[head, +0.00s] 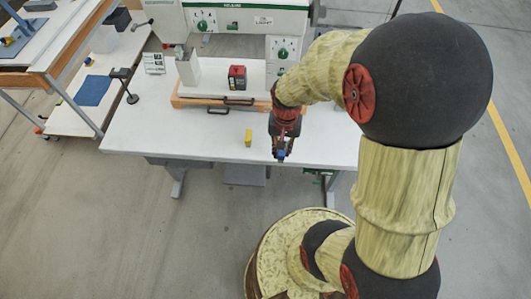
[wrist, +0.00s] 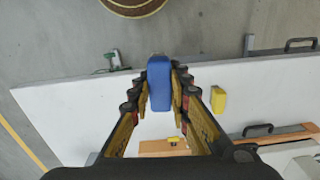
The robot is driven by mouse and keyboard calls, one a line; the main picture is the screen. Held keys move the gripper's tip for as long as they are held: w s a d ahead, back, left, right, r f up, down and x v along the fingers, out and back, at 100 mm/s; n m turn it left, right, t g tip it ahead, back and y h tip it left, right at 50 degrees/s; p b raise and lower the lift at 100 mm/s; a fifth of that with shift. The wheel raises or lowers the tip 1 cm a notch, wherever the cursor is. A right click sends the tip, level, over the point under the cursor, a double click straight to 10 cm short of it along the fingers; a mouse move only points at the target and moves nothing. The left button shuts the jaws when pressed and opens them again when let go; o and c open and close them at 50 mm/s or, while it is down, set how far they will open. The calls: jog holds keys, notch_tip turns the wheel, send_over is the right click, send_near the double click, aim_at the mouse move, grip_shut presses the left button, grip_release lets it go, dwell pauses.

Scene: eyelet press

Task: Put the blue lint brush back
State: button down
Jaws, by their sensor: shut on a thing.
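The blue lint brush (wrist: 159,84) is between the two fingers of my gripper (wrist: 160,98) in the wrist view, with the fingers shut on its sides. In the head view the brush (head: 281,154) is a small blue patch at the tip of my gripper (head: 282,148), over the front part of the white table (head: 190,135). Most of it is hidden there by the fingers. I cannot tell how high it is above the table.
A yellow block (head: 248,137) stands on the table left of my gripper. Behind are a wooden-edged drawer unit (head: 205,103) with dark handles, a red and black box (head: 237,78) and the green and white press (head: 245,18). A dark stand (head: 127,85) is at left. The table's front left is clear.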

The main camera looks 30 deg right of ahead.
jog(key=shift+s+a+f+n, duration=0.25)
jog(key=shift+s+a+n, duration=0.05)
jog(key=shift+s, duration=0.1)
jog(key=shift+w+d, duration=0.1)
jog(key=shift+w, duration=0.15)
jog(key=w+d+f+b, duration=0.1)
jog(key=w+f, duration=0.2)
jog(key=w, duration=0.1)
jog(key=w+d+f+b, duration=0.1)
jog(key=w+d+f, duration=0.1)
jog(key=w+f, duration=0.1)
jog(key=w+d+f+b, duration=0.1)
jog(key=w+f, duration=0.2)
jog(key=w, duration=0.2)
jog(key=shift+w+d+f+b, duration=0.15)
jog(key=shift+w+d+b, duration=0.05)
jog(key=shift+d+b, duration=0.15)
jog(key=shift+w+f, duration=0.3)
jog(key=shift+f, duration=0.15)
jog(key=shift+f+b, duration=0.45)
jog(key=shift+f, duration=0.95)
jog(key=shift+f, duration=0.15)
jog(key=c, duration=1.7)
grip_release()
